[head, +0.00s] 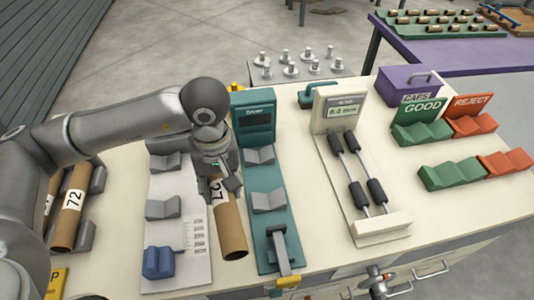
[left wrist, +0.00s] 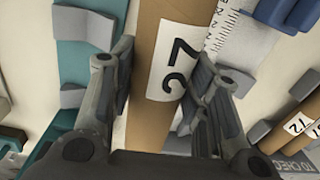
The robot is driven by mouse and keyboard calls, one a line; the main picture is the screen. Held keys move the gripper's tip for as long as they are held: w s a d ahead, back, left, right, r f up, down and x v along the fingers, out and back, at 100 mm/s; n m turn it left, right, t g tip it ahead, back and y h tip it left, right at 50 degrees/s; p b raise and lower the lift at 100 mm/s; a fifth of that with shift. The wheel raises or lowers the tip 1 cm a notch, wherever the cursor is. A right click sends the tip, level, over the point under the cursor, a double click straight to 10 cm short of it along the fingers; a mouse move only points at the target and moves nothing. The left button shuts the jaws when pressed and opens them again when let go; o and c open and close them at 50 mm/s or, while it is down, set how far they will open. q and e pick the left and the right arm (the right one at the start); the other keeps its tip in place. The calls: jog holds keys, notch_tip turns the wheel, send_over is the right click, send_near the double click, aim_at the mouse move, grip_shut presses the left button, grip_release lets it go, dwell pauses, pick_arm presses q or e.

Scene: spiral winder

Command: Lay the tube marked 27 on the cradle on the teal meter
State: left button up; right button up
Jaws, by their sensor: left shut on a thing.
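The brown tube marked 27 (head: 231,232) is in my left gripper (head: 220,190), its white label partly covered by the fingers in the head view. The left wrist view shows the tube (left wrist: 150,120) and its label between the two fingers (left wrist: 155,85). The tube lies across the gap between the white ruled board and the teal meter (head: 254,120), close to the meter's left edge. The meter's cradle has two grey V-blocks, a rear one (head: 260,155) and a front one (head: 269,202), both empty. The tube's exact height cannot be told. My right gripper is not seen.
A tube marked 72 (head: 68,220) rests in a rack at left. The white board (head: 190,225) has grey V-blocks and a blue block (head: 158,262). A meter with black rollers (head: 365,228) stands right. GOOD (head: 421,132) and REJECT (head: 470,123) stands are further right.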

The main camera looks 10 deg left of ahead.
pick_arm(q)
jog(key=shift+w+d+r+n, duration=0.2)
jog(key=shift+w+n, duration=0.4)
jog(key=shift+n, duration=0.4)
jog(key=shift+w+d+n+p, duration=0.15)
jog(key=shift+d+n+p, duration=0.2)
jog(key=shift+n, duration=0.55)
jog(key=w+d+f+n+t+h+p, duration=0.1)
jog(key=w+d+n+p, duration=0.2)
jog(key=n, duration=1.3)
jog(key=w+d+n+h+p, duration=0.2)
jog(key=w+d+n+p, duration=0.15)
jog(key=n, duration=1.15)
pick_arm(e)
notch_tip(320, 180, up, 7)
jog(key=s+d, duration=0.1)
pick_arm(q)
jog(key=f+b, duration=0.6)
jog(key=f, duration=0.2)
jog(key=shift+w+f+b, duration=0.1)
jog(key=shift+w+b, duration=0.1)
jog(key=shift+b, duration=0.2)
jog(key=shift+f, duration=0.25)
jog(key=shift+s+d, duration=0.1)
jog(key=shift+s, duration=0.05)
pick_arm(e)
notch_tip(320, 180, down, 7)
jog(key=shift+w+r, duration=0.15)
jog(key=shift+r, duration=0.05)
